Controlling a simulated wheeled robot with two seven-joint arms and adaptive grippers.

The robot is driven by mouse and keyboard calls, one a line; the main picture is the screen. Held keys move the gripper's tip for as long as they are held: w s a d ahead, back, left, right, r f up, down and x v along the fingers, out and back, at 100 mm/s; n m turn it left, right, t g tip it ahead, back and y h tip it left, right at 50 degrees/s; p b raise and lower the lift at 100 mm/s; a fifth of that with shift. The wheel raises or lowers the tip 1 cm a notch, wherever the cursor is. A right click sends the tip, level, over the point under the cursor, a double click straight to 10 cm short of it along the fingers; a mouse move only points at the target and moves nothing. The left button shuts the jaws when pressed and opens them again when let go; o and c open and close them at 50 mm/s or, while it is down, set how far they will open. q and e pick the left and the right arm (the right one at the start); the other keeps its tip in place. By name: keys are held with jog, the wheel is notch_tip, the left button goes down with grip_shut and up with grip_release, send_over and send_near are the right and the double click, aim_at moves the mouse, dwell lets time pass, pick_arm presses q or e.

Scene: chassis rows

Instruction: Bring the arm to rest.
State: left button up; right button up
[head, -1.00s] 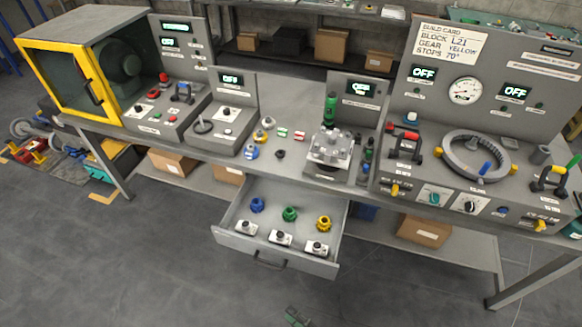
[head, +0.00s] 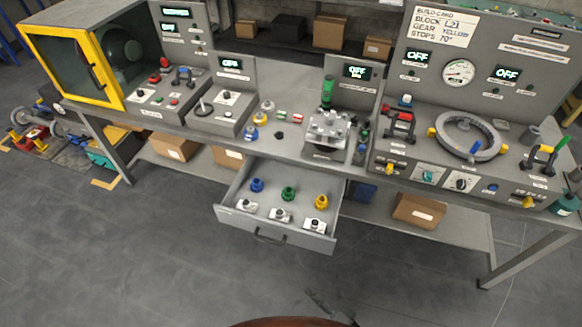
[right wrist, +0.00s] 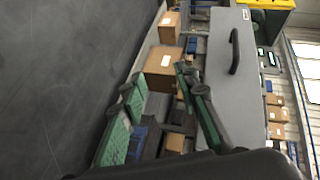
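My right gripper (head: 328,304) shows small and dark at the bottom edge of the head view, in front of the open drawer and over the floor. In the right wrist view its two green-padded fingers (right wrist: 158,80) stand apart, with nothing held between them. The grey drawer front with its dark handle (right wrist: 235,52) lies beyond the fingers there. My left gripper is in neither view.
The open drawer (head: 290,238) juts from the workbench, holding blue, green and yellow gears and several small blocks. Cardboard boxes (head: 418,211) sit on the lower shelf. The floor (head: 130,265) before the bench is clear.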

jog(key=d+f+n+g+h, duration=0.1)
jog(key=d+f+n+h, duration=0.25)
jog(key=d+f, duration=0.85)
jog(key=s+d+f+n+g+h+p, duration=0.1)
jog(key=s+d+f+g+h+p, duration=0.2)
jog(key=s+d+f, duration=0.8)
jog(key=s+d+f+n+g+h, duration=0.1)
jog(key=s+f+g, duration=0.1)
jog(key=s, duration=0.7)
jog(key=s+f+n+g+h, duration=0.1)
jog(key=s+f+g, duration=0.1)
jog(key=s+f, duration=0.3)
jog(key=s+d+f+n+g+h, duration=0.1)
jog(key=s+f+g, duration=0.1)
jog(key=s, duration=1.2)
jog(key=shift+d+f+n, duration=0.35)
jog(key=shift+f, duration=0.5)
